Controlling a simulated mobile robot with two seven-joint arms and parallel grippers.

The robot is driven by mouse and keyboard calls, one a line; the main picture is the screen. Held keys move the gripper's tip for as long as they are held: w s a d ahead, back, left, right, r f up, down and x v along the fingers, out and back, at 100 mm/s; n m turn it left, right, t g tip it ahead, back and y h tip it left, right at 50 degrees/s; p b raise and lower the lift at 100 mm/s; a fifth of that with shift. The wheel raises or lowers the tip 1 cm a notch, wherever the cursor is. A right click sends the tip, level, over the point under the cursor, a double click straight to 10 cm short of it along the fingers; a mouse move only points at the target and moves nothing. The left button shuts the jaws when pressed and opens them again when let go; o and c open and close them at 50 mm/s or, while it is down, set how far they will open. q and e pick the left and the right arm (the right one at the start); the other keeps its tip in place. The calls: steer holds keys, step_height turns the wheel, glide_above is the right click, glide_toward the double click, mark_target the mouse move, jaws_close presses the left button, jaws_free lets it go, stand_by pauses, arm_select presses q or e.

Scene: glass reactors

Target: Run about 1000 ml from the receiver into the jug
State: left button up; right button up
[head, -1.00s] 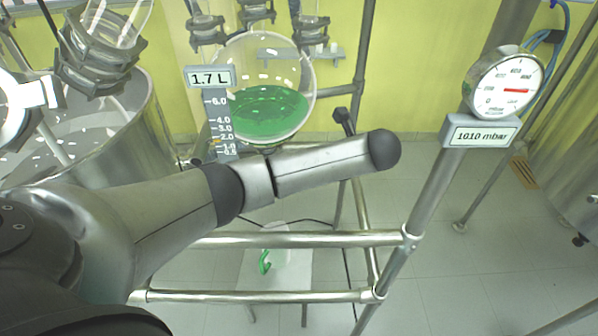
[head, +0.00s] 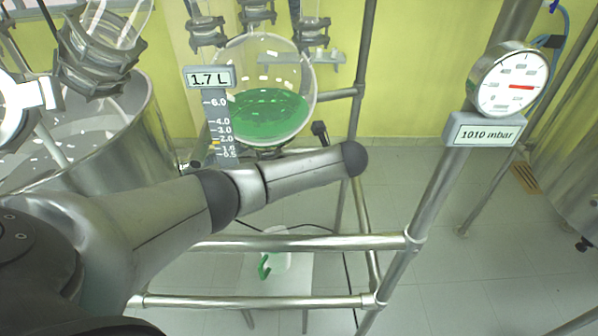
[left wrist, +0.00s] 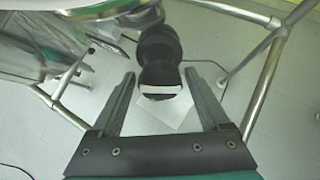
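The receiver is a round glass flask (head: 268,92) holding green liquid in the head view. Its display (head: 209,77) reads 1.7 L above a volume scale. The jug (head: 278,262), pale with a green handle, stands low on a white platform beneath, partly behind a frame rail. My left arm crosses below the receiver and hides its underside; the left gripper is hidden there. In the left wrist view my left gripper (left wrist: 163,97) is open, fingers apart. A dark rounded piece (left wrist: 160,55) with a white band shows beyond and between them; I cannot tell what it is. My right gripper is not in view.
Steel rails (head: 320,241) run in front of and above the jug. A gauge (head: 508,84) on a post at right has a label (head: 482,131) reading 1010 mbar. A large steel vessel (head: 135,150) stands at left.

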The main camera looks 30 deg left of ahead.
arm_select(q)
steer(key=c, duration=1.1)
steer(key=shift+s+r+n+p, duration=0.1)
steer(key=shift+n+p, duration=0.8)
steer(key=shift+p, duration=0.35)
steer(key=shift+n+t+p, duration=0.6)
steer(key=shift+n+p, duration=0.5)
steer(key=shift+p, duration=0.05)
steer(key=shift+n+t+p, duration=0.3)
steer(key=shift+n+p, duration=0.35)
steer(key=shift+n, duration=0.45)
steer(key=shift+s+f+n+t+p, duration=0.15)
steer(key=shift+n+t+p, duration=0.25)
steer(key=shift+n, duration=0.9)
